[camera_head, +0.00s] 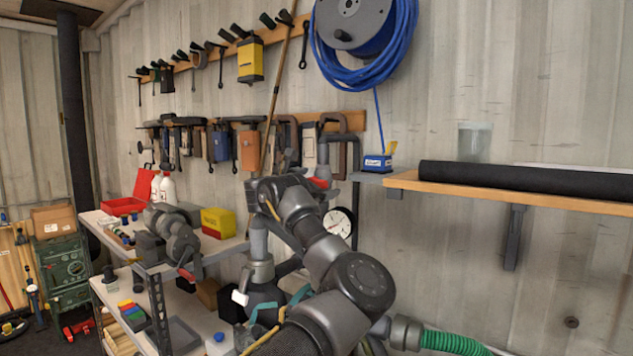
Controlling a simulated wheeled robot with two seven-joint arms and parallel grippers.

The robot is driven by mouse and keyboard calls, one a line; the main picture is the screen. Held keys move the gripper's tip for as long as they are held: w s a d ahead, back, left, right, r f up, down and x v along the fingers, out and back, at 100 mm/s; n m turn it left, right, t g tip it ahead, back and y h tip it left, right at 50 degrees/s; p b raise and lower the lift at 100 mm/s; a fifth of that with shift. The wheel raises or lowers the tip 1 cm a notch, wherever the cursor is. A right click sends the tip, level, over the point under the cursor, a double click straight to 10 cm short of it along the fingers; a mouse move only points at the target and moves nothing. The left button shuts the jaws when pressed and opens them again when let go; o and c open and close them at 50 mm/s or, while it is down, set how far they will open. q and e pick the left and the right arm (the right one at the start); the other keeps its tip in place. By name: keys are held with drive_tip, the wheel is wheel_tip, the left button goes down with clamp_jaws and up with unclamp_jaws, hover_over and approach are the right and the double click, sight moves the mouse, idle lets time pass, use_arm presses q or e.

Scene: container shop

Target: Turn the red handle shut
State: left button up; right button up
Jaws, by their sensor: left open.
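A small red handle (319,183) shows at the middle of the camera_head view, near a grey vertical pipe (355,200) and above a round white dial (338,222). My arm hides part of it. My left gripper (298,172) is open at the end of my raised arm, just left of the red handle in the picture. Its fingertips are small and dark against the hanging tools, so I cannot tell whether they touch the handle. My right gripper is not in view.
A workbench (205,248) at left holds a grey vise (175,240), a yellow box (218,222) and white bottles (166,189). A wall shelf (500,193) at right carries a black roll (520,180). A green hose (455,343) lies low at right. Clamps hang behind my gripper.

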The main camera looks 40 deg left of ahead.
use_arm(q)
drive_tip(key=shift+d, duration=0.15)
drive_tip(key=shift+c, duration=0.4)
drive_tip(key=c, duration=0.8)
drive_tip(key=shift+f+b, duration=0.1)
drive_tip(key=shift+b, duration=0.3)
drive_tip(key=n+b, duration=0.2)
drive_tip(key=n, duration=0.1)
drive_tip(key=shift+f+b, duration=0.15)
drive_tip(key=shift+b, duration=0.2)
drive_tip(key=shift+n+b, duration=0.35)
drive_tip(key=shift+n, duration=0.15)
drive_tip(key=shift+r+n, duration=0.25)
drive_tip(key=shift+n, duration=0.15)
